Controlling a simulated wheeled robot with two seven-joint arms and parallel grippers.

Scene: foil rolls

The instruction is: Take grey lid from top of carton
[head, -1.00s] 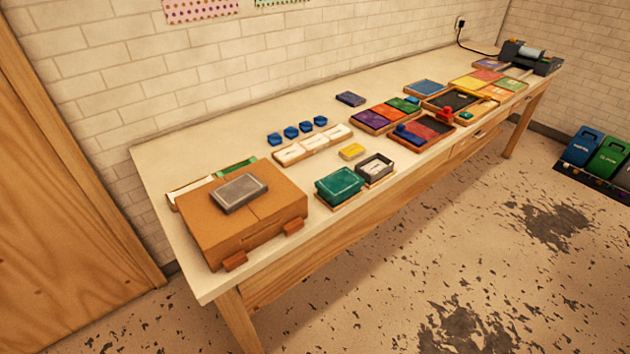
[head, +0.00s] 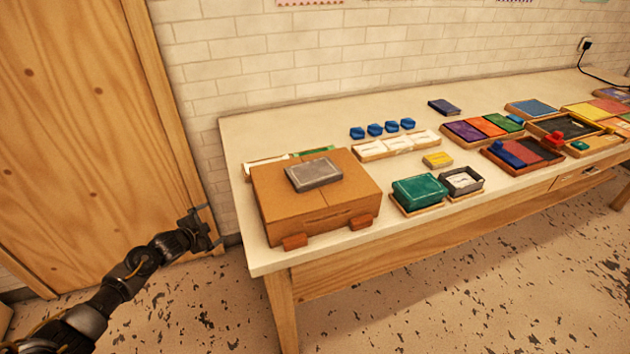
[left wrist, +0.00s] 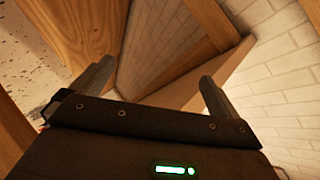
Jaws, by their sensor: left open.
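The grey lid (head: 314,174) lies flat on top of the brown carton (head: 285,204), which stands closed at the left end of the table. My left gripper (head: 208,228) is open and empty, left of the table and apart from the carton, in front of the wooden door. In the left wrist view the two fingers of my left gripper (left wrist: 155,85) are spread with nothing between them. That view shows wall and wood, not the lid or carton. My right gripper is in neither view.
The table (head: 240,140) has a free strip behind the carton. Right of the carton stand a green box (head: 419,190) and an open dark box (head: 462,182). Several blue pieces (head: 375,130), white trays (head: 398,144) and coloured trays (head: 484,128) lie further along. A wooden door (head: 80,120) is at the left.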

